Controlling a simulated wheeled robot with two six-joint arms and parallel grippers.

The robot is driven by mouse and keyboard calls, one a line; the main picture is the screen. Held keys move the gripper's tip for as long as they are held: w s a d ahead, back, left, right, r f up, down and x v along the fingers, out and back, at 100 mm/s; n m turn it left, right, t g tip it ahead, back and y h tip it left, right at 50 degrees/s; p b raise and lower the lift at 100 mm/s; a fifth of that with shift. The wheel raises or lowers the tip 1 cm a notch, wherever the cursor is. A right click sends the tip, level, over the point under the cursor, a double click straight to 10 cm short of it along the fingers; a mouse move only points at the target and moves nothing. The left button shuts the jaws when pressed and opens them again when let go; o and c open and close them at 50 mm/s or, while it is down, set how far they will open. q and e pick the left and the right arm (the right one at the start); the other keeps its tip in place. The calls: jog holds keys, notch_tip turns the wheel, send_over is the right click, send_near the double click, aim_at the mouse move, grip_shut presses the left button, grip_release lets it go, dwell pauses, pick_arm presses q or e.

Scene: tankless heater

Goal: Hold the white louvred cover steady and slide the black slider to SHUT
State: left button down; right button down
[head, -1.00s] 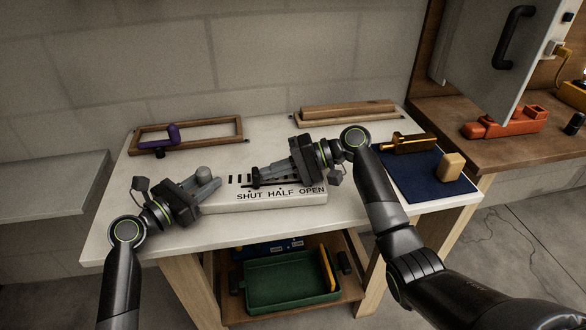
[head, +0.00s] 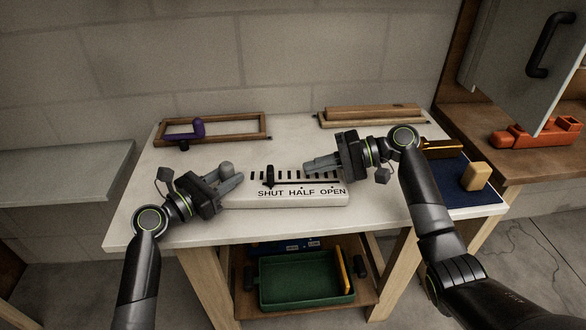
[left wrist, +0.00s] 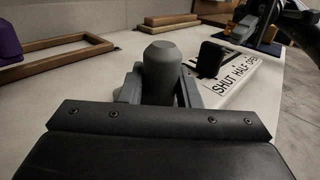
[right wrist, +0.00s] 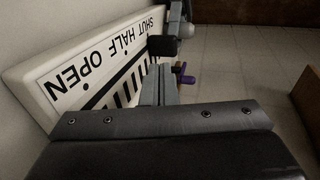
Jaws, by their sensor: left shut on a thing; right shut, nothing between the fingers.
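The white louvred cover (head: 285,201) lies on the pale bench, lettered SHUT, HALF and OPEN along its front. The black slider (head: 269,176) stands upright at its left end, behind the word SHUT; it also shows in the left wrist view (left wrist: 210,58) and the right wrist view (right wrist: 163,46). My left gripper (head: 230,179) is shut on the grey knob (left wrist: 160,75) at the cover's left end. My right gripper (head: 308,165) is shut and empty above the cover's right half, apart from the slider and to its right.
A wooden frame with a purple handle (head: 198,128) lies at the back left. Wooden bars (head: 373,114) lie at the back right. A blue mat (head: 447,187) with a yellow block (head: 475,176) is at the right. A green tray (head: 306,281) sits on the shelf below.

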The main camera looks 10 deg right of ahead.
pick_arm(q)
jog(key=shift+f, duration=0.1)
pick_arm(e)
jog(key=v, duration=0.7)
jog(key=shift+d, duration=0.1)
pick_arm(q)
jog(key=c, duration=1)
grip_release()
jog(key=shift+w, duration=0.1)
jog(key=shift+a, duration=0.15)
jog(key=v, duration=1.2)
